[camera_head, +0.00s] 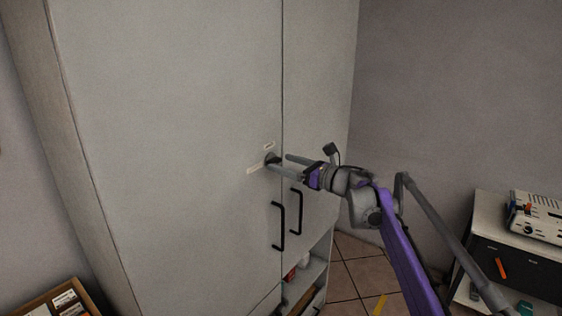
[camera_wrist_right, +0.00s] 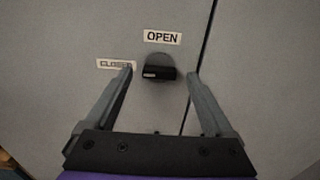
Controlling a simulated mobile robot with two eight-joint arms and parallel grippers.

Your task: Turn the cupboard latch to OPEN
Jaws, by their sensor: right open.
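The cupboard latch is a dark knob (camera_wrist_right: 158,72) on the cupboard door, just left of the seam between the doors. In the wrist view its pale-edged bar lies roughly level, pointing left toward the CLOSED label (camera_wrist_right: 116,64); the OPEN label (camera_wrist_right: 163,38) is above it. My right gripper (camera_wrist_right: 158,80) is open, with one finger on each side of the knob and gaps on both sides. In the head view, my right gripper (camera_head: 278,164) reaches in from the right and partly hides the latch (camera_head: 271,157). My left gripper is not in view.
Two black door handles (camera_head: 278,226) hang below the latch. Open shelves (camera_head: 306,277) are under the right door. A low cabinet with a device (camera_head: 537,216) stands at the far right. A box (camera_head: 62,300) is at the lower left.

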